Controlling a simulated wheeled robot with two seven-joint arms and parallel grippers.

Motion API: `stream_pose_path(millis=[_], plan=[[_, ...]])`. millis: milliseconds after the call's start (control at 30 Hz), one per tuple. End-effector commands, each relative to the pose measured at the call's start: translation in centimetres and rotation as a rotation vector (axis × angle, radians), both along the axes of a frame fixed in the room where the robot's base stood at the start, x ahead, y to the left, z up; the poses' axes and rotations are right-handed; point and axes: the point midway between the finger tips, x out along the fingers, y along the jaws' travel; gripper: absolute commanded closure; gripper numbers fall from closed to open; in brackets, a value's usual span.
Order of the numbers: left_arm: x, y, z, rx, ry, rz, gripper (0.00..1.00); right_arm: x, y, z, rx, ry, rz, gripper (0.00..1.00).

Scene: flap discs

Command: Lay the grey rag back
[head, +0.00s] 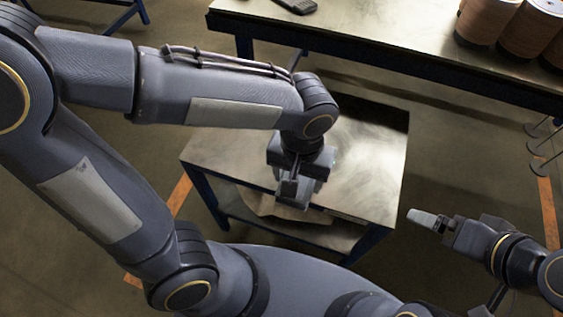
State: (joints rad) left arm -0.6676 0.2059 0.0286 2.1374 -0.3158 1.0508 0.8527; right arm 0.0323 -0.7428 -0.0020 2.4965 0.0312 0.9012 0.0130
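My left gripper (293,192) points down over the front part of a low metal-topped table (365,165). Its body and arm hide what is between its fingers, and I cannot tell whether it is open or shut. A pale, brownish-grey piece (268,208) shows below the table's front edge, under the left gripper. I cannot tell whether it is the grey rag. My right gripper (418,217) is to the right of the table, above the floor, pointing left. A light grey tip shows at its end, and its finger opening is not clear.
A larger workbench (370,35) stands behind, with a dark hand-held object (297,5) and several brown spools (488,20) on it. Thin rods with discs (540,145) stand at the right. Orange floor lines (180,194) run beside the low table.

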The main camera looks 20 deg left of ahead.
Motion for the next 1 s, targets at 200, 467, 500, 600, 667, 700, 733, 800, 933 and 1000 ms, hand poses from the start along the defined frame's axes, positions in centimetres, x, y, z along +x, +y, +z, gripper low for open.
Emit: stream_pose_path(millis=[200, 467, 500, 600, 667, 700, 733, 800, 933, 1000], plan=[[5.0, 2.3, -2.6, 0.001, 0.004, 0.008, 0.58, 0.0, 0.0, -0.5, 0.000, 0.000, 0.000, 0.00], [9.1, 4.2, -6.9, 0.001, 0.004, 0.004, 0.58, 0.0, 0.0, -1.4, 0.000, 0.000, 0.000, 0.00], [9.4, 4.3, -7.3, 0.001, 0.004, 0.004, 0.58, 0.0, 0.0, -1.5, 0.000, 0.000, 0.000, 0.00], [10.0, 4.5, -7.9, 0.000, 0.001, 0.002, 0.58, 0.0, 0.0, -1.5, 0.000, 0.000, 0.000, 0.00], [10.2, 4.6, -8.1, 0.000, 0.001, 0.003, 0.58, 0.0, 0.0, -1.6, 0.000, 0.000, 0.000, 0.00], [10.3, 4.7, -8.3, 0.000, 0.001, 0.003, 0.58, 0.0, 0.0, -1.6, 0.000, 0.000, 0.000, 0.00], [10.4, 4.7, -8.5, 0.000, 0.001, 0.004, 0.58, 0.0, 0.0, -1.6, 0.000, 0.000, 0.000, 0.00], [10.8, 4.9, -9.1, 0.000, 0.002, 0.004, 0.58, 0.0, 0.0, -1.8, 0.000, 0.000, 0.000, 0.00], [10.9, 5.0, -11.2, 0.001, 0.004, 0.002, 0.58, 0.0, 0.0, -2.3, 0.000, 0.000, 0.000, 0.00], [10.9, 5.0, -12.0, 0.001, 0.002, 0.002, 0.58, 0.0, 0.0, -2.4, 0.000, 0.000, 0.000, 0.00]])
